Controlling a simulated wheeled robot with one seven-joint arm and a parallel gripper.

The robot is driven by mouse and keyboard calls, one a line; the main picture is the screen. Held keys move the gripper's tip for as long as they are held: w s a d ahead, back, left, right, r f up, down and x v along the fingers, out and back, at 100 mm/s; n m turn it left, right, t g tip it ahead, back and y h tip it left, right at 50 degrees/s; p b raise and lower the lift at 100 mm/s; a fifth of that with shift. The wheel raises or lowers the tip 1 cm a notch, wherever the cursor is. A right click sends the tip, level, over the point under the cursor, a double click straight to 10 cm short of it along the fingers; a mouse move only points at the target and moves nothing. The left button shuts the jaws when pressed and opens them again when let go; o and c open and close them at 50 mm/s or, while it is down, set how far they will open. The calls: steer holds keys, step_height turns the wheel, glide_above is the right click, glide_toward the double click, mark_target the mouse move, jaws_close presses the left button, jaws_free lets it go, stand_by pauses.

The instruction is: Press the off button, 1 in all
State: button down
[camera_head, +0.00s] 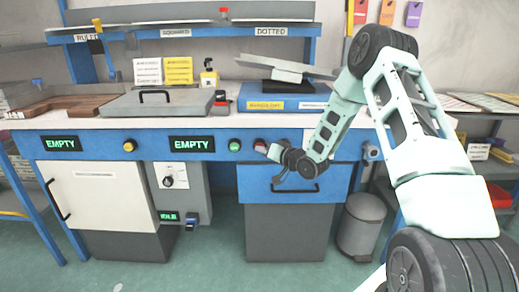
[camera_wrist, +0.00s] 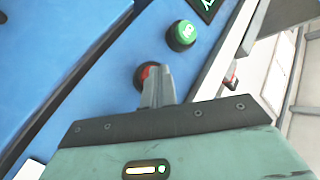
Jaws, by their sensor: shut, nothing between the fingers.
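The red off button (camera_head: 260,145) is on the blue front panel of the bench, to the right of the green button (camera_head: 234,145). My gripper (camera_head: 271,152) is shut and empty, with its tips at the red button's right side in the head view. In the wrist view the closed fingertips (camera_wrist: 157,72) overlap the red button (camera_wrist: 146,74) and hide part of it. I cannot tell whether they touch it. The green button (camera_wrist: 181,35) shows clear of the fingers there.
A yellow button (camera_head: 129,145) and displays reading EMPTY (camera_head: 191,144) share the panel. A blue drawer with a dark handle (camera_head: 296,188) is below my gripper. A grey bin (camera_head: 361,222) stands to the right. A blue box (camera_head: 282,101) lies on the bench above.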

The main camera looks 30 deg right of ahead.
steer(key=shift+s, duration=0.1)
steer(key=shift+s+a, duration=0.55)
steer(key=shift+s, duration=0.15)
steer(key=shift+s+a, duration=0.7)
steer(key=shift+s, duration=0.35)
steer(key=shift+s+a, duration=0.7)
steer(key=shift+s, duration=0.35)
